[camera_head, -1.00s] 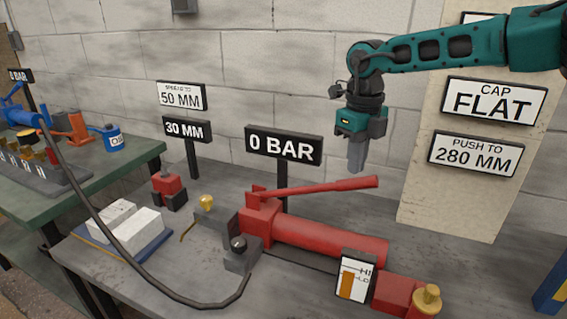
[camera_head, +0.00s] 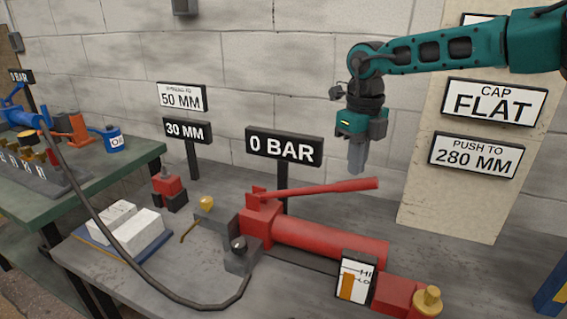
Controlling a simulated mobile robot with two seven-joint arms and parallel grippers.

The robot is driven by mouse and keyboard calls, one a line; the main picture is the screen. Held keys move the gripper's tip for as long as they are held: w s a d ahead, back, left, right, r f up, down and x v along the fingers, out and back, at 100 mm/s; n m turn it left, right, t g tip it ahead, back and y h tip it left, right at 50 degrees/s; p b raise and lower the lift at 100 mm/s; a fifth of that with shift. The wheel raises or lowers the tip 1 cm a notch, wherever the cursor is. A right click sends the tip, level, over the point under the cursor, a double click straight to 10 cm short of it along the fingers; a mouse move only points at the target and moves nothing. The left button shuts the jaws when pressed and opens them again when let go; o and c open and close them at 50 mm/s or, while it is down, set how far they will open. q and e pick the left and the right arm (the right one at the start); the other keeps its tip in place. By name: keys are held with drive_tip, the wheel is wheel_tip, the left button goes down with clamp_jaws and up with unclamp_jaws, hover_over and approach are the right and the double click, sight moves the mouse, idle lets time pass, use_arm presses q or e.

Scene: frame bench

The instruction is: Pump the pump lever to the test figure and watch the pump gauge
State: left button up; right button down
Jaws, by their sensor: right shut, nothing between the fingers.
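The red pump lever (camera_head: 325,188) rises slightly to the right from the pivot of the red hand pump (camera_head: 330,240) on the grey bench. The pump gauge sign (camera_head: 283,146) stands behind the pump and reads 0 BAR. My right gripper (camera_head: 356,171) points down just above the lever's free end. Its fingers are together and hold nothing. From this view I cannot tell whether the fingertips touch the lever. My left gripper is not in view.
A level plate (camera_head: 356,281) marked HI and LO is at the pump's front. A black hose (camera_head: 150,275) runs left to the green table (camera_head: 130,160). Signs (camera_head: 184,96) reading 50 MM and 30 MM stand behind the small red tool (camera_head: 168,190). White blocks (camera_head: 138,232) lie at left.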

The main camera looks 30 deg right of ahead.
sight(353, 184)
drive_tip(key=shift+f, duration=0.1)
idle(0.6)
drive_tip(key=shift+f+b, duration=0.35)
drive_tip(key=shift+b, duration=0.05)
wheel_tip(353, 184, down, 5)
drive_tip(key=b, duration=0.4)
drive_tip(key=shift+r, duration=0.15)
use_arm(q)
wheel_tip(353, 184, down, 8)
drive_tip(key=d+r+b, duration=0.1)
drive_tip(key=b, duration=0.4)
use_arm(e)
wheel_tip(353, 184, down, 6)
drive_tip(key=shift+r, duration=0.2)
drive_tip(key=shift+r+p, duration=0.5)
wheel_tip(353, 184, up, 8)
drive_tip(key=p, duration=0.4)
drive_tip(key=shift+f+p, duration=0.1)
drive_tip(key=shift+p, duration=0.3)
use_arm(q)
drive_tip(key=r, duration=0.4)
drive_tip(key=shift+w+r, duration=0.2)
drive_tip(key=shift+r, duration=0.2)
use_arm(e)
drive_tip(key=shift+f, duration=0.1)
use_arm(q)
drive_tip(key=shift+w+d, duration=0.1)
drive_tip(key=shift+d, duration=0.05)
